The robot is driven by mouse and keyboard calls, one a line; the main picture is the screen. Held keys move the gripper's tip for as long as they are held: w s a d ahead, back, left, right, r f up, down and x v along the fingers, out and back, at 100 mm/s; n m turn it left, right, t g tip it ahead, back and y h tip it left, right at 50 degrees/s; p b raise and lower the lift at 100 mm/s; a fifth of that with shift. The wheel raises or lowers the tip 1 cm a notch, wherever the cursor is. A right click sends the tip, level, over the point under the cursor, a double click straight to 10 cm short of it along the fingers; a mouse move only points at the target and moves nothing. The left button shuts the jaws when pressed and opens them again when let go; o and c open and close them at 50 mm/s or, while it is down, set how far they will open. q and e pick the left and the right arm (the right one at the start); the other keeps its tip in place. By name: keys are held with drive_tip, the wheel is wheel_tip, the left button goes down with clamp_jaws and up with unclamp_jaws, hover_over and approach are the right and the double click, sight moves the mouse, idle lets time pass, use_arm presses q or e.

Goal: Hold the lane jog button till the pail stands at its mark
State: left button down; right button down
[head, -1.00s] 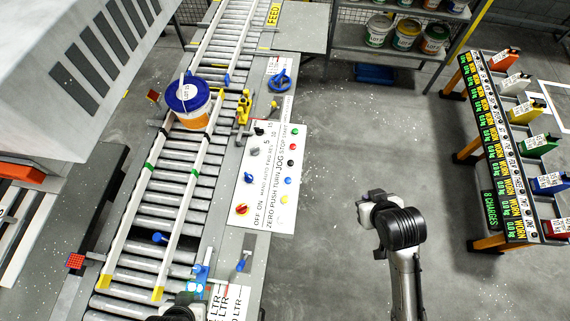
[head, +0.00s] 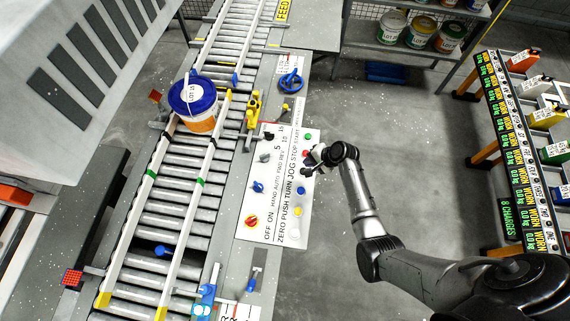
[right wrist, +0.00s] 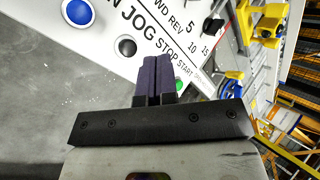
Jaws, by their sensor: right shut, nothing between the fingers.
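The pail (head: 200,123) is white and orange with a blue lid (head: 192,94). It stands upright on the roller lane, between two pale rails. Green bands (head: 151,173) mark both rails, nearer to me than the pail. The black jog button (right wrist: 125,46) sits by the word JOG on the white panel (head: 268,215). My right gripper (head: 312,161) is over the panel's right edge, close to the black and red buttons. Its dark fingers (right wrist: 158,72) are shut and empty, pointing at the panel beside the black button. Contact with any button cannot be seen. My left gripper is out of view.
Blue (head: 301,190) and yellow (head: 297,211) buttons lie below, a green one (head: 307,136) above. A red and yellow knob (head: 251,221) and a blue handwheel (head: 291,81) are near. A charging rack (head: 512,150) stands right. The floor between is open.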

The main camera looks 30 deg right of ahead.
drive_tip(key=m, duration=0.2)
drive_tip(key=w+m+t, duration=0.1)
drive_tip(key=m, duration=0.1)
drive_tip(key=w+m, duration=0.1)
drive_tip(key=m, duration=0.1)
drive_tip(key=shift+m, duration=0.4)
drive_tip(key=shift+f, duration=0.1)
wheel_tip(320, 180, down, 7)
drive_tip(key=b, duration=0.8)
drive_tip(key=shift+f+b, duration=0.55)
drive_tip(key=shift+f, duration=0.25)
idle(0.6)
